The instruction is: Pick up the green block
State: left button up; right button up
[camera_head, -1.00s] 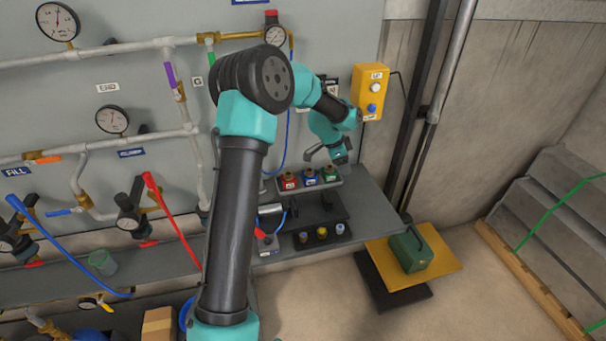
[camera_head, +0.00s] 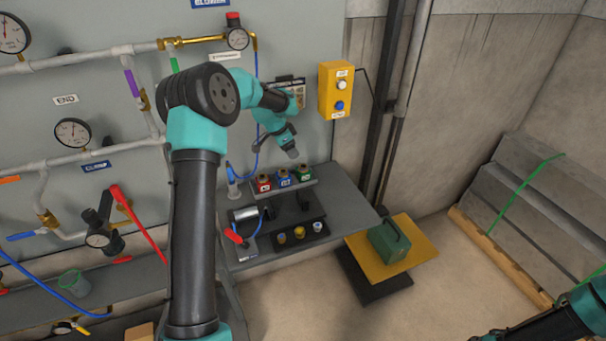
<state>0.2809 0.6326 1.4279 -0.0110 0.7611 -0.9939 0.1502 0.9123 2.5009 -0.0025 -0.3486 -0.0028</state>
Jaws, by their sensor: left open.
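The green block (camera_head: 305,172) stands at the right end of a row on a small grey tray, beside a blue block (camera_head: 284,179) and a red block (camera_head: 264,183). My left gripper (camera_head: 276,151) is open and empty. It hangs above the row, up and to the left of the green block in the picture, apart from it. The green block's top shows and no finger covers it. Part of my right arm shows at the lower right corner, but its gripper cannot be made out.
The row's tray (camera_head: 302,187) sits on a grey bench (camera_head: 347,208). In front is a dark rack (camera_head: 301,246) with small capped pieces. A yellow button box (camera_head: 336,90) hangs on the wall at right. A green case (camera_head: 389,243) stands on a yellow platform (camera_head: 420,248).

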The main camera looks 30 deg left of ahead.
aim_at(301, 167)
pick_arm(q)
jog(key=x, duration=0.8)
jog(key=shift+f, duration=0.15)
jog(key=shift+x, duration=2.5)
jog(key=shift+d, duration=0.1)
jog(key=shift+c, duration=0.4)
jog(key=c, duration=0.8)
